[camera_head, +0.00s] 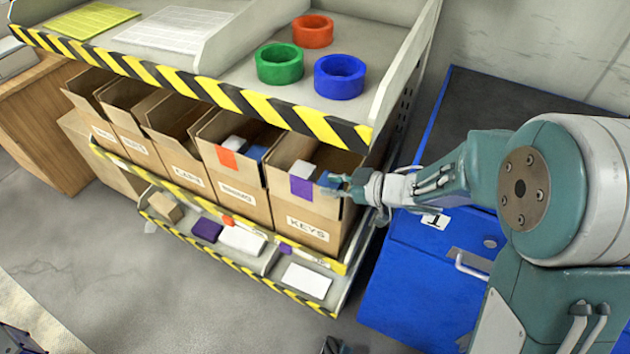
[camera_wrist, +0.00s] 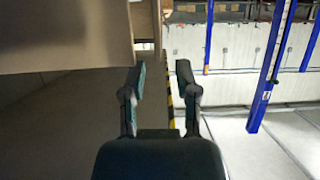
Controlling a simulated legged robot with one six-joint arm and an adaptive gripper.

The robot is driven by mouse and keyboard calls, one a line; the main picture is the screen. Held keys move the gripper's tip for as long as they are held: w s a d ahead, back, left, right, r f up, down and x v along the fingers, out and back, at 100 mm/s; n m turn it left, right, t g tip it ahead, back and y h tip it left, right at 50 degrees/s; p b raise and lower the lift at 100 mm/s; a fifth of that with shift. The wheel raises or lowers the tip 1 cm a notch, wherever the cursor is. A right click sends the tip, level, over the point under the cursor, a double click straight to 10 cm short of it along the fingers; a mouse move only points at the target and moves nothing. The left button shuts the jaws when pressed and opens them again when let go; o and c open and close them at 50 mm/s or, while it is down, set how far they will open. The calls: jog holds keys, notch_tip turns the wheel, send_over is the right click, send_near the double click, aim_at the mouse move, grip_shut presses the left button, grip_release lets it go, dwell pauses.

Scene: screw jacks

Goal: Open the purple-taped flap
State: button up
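The purple tape (camera_head: 301,187) is on the front flap of the cardboard box labelled KEYS (camera_head: 308,229), the rightmost in the row on the shelf. The box top is open, and white and blue items show inside. My gripper (camera_head: 337,183) is at the right end of this flap, near its upper edge. In the wrist view my gripper (camera_wrist: 160,82) has its two fingers apart with a clear gap between them. A cardboard face (camera_wrist: 65,38) fills the upper left there, beside the left finger. I cannot tell whether the fingers touch the flap.
A box with orange tape (camera_head: 226,157) stands left of the KEYS box. Above is a shelf with a striped edge (camera_head: 290,120) and green, orange and blue rings (camera_head: 340,77). A blue cabinet (camera_head: 420,270) stands at right. Floor (camera_head: 170,300) is clear in front.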

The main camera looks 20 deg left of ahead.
aim_at(302, 194)
jog(key=shift+x, duration=2.35)
grip_shut()
